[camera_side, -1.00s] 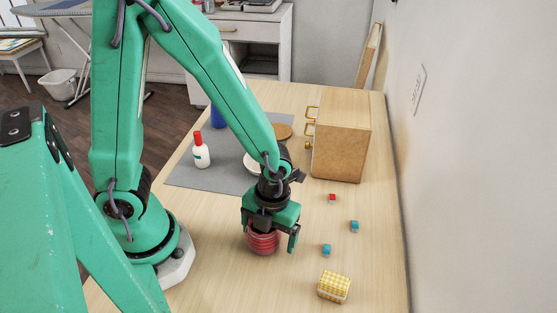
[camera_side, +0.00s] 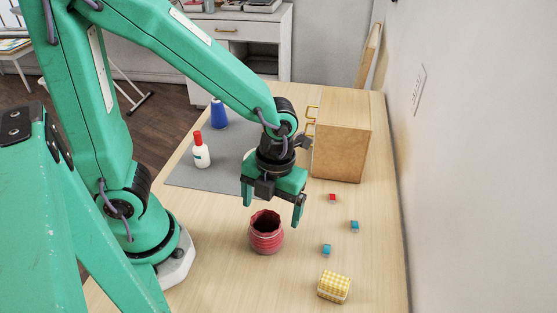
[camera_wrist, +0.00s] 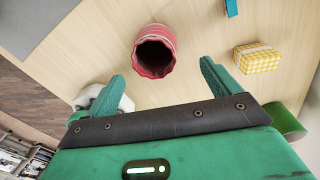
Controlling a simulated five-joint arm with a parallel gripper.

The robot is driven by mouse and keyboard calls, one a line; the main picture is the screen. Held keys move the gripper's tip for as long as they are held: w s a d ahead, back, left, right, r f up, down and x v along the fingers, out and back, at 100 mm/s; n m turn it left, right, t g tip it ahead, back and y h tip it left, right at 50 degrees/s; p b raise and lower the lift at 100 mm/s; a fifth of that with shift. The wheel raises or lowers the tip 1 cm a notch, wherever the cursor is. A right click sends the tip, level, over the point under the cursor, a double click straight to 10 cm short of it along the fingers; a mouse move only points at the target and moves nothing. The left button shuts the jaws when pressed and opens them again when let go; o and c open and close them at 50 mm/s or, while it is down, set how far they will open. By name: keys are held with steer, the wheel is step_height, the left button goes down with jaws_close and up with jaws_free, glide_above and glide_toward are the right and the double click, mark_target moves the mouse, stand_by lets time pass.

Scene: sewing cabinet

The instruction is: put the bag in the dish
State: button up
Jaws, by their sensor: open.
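The yellow-and-white checked bag (camera_side: 334,286) lies on the table at the front right. It also shows in the wrist view (camera_wrist: 257,58), at the right. A pale rim, likely the white dish (camera_side: 251,155), shows on the grey mat, mostly hidden behind my wrist. My gripper (camera_side: 271,213) is open and empty, pointing down just above a red ribbed pot. In the wrist view the two fingers of my gripper (camera_wrist: 163,85) stand wide apart with nothing between them. The bag is to the right of my gripper and nearer the camera.
The red pot (camera_side: 266,236) stands upright and open-topped below my gripper. Small blue blocks (camera_side: 326,249) and a red block (camera_side: 332,197) lie to the right. A wooden cabinet (camera_side: 338,150) stands behind. A red-capped bottle (camera_side: 201,155) and blue cone (camera_side: 219,115) are on the mat (camera_side: 215,177).

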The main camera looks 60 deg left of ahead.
steer(key=shift+w+r, duration=0.1)
steer(key=shift+r, duration=1.65)
steer(key=a+r+n+t, duration=0.2)
steer(key=a+r+n, duration=0.2)
steer(key=n, duration=0.8)
steer(key=a+r+n+t, duration=0.3)
steer(key=a+r+n, duration=0.1)
steer(key=n, duration=0.7)
steer(key=shift+s+a+r+n+h, duration=0.3)
steer(key=shift+r+n+h, duration=0.1)
steer(key=shift+r, duration=0.15)
steer(key=n, duration=0.2)
steer(key=a+r+n+t, duration=0.1)
steer(key=n, duration=0.1)
steer(key=s+a+n, duration=0.1)
steer(key=n, duration=0.1)
steer(key=shift+r, duration=0.4)
steer(key=shift+c, duration=0.2)
steer(key=shift+d, duration=0.15)
